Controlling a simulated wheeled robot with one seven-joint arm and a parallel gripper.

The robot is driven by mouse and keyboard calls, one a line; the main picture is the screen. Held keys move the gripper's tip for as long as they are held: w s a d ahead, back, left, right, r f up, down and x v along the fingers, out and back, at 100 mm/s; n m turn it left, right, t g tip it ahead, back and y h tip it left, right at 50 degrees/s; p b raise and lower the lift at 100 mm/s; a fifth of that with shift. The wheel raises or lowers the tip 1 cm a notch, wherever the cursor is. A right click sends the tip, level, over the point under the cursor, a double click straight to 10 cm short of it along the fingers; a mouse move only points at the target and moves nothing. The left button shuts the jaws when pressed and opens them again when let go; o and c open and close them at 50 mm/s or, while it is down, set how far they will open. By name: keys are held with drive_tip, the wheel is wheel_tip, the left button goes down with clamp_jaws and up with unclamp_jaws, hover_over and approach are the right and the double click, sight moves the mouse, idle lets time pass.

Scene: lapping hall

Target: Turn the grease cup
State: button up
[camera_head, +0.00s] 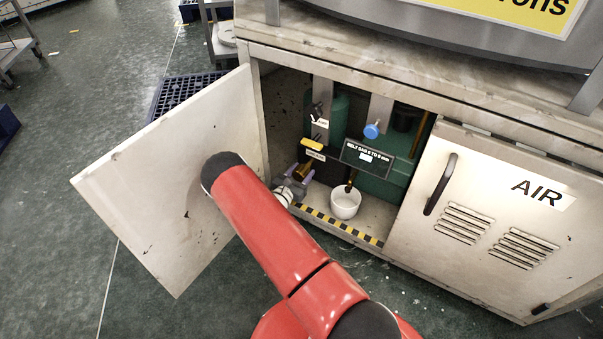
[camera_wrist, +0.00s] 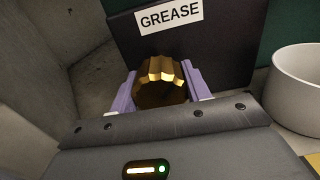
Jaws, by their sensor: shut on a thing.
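The grease cup (camera_wrist: 160,84) is a brass, ridged knob below a white GREASE label (camera_wrist: 169,16) in the wrist view. My gripper (camera_wrist: 159,92) has its two purple fingers on either side of the knob, shut on it. In the head view my gripper (camera_head: 296,184) reaches into the open left side of the cabinet, and the brass cup (camera_head: 304,171) shows just beyond it. The knob's underside is hidden by my gripper body.
A white pot (camera_head: 346,203) stands right of my gripper on the cabinet floor. The open door (camera_head: 150,170) is close to my arm on the left. The closed AIR door (camera_head: 490,220) is at right. A blue knob (camera_head: 371,131) and a black belt sign (camera_head: 368,160) sit inside.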

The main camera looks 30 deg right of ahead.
sight(298, 177)
drive_tip(key=m+b, duration=0.1)
drive_tip(key=m, duration=0.3)
drive_tip(key=shift+f+m, duration=0.1)
drive_tip(key=shift+m, duration=0.3)
drive_tip(key=shift+m+b, duration=0.3)
drive_tip(key=shift+m, duration=1.5)
drive_tip(key=o, duration=1)
drive_tip(key=shift+c, duration=0.2)
drive_tip(key=p+v, duration=0.1)
drive_tip(key=v, duration=0.6)
drive_tip(key=shift+s+a, duration=0.3)
